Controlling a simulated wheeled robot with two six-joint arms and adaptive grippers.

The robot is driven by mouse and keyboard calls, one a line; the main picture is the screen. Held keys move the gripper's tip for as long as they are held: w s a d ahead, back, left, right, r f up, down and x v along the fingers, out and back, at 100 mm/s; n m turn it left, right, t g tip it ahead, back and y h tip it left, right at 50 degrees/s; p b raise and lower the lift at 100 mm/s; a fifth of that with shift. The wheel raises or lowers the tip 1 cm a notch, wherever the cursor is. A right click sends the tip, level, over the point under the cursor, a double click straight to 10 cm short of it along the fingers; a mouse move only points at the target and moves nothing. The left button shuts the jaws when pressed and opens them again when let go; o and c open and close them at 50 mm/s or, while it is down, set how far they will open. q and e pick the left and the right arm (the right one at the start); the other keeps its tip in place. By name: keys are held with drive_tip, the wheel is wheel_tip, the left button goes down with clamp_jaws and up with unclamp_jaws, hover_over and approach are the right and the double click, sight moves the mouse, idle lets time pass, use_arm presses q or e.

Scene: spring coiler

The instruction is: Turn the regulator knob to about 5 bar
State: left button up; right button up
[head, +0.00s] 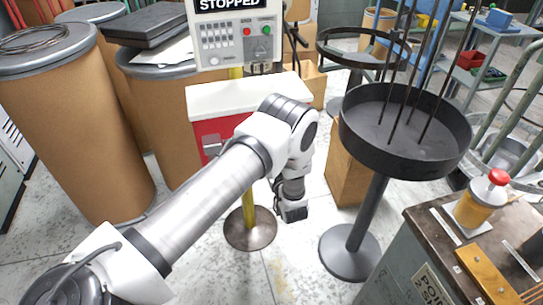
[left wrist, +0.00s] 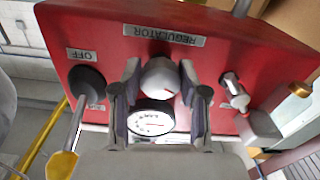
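The regulator knob (left wrist: 160,79) is a round grey knob on the red panel (left wrist: 225,65), beside the upside-down REGULATOR label (left wrist: 164,35). My left gripper (left wrist: 160,72) has a finger on each side of the knob, and both fingertips appear to press against it. The white pressure gauge (left wrist: 151,120) sits just below the knob in the left wrist view, partly covered by the fingers. Its needle shows, but the numbers are too small to read. In the head view the red panel (head: 211,131) is largely behind my left arm, and the fingers cannot be made out.
A lever with a black hub (left wrist: 86,82) stands by the OFF label, and a small valve fitting (left wrist: 234,92) is on the knob's other side. In the head view, a round black tray stand (head: 357,243) and a workbench (head: 420,225) are on the right, drums (head: 75,130) on the left.

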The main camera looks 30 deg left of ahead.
use_arm(q)
drive_tip(key=c, duration=0.4)
drive_tip(key=shift+m, duration=0.4)
drive_tip(key=shift+r+m+b, duration=0.1)
drive_tip(key=shift+m+b, duration=0.2)
drive_tip(key=shift+m, duration=0.7)
drive_tip(key=m, duration=0.3)
drive_tip(key=shift+a, duration=0.1)
drive_tip(key=m+b, duration=0.1)
drive_tip(key=m, duration=0.4)
drive_tip(key=shift+r, duration=0.1)
drive_tip(key=m, duration=0.4)
drive_tip(key=shift+m, duration=0.3)
drive_tip(key=m, duration=1.1)
drive_tip(key=shift+m, duration=0.3)
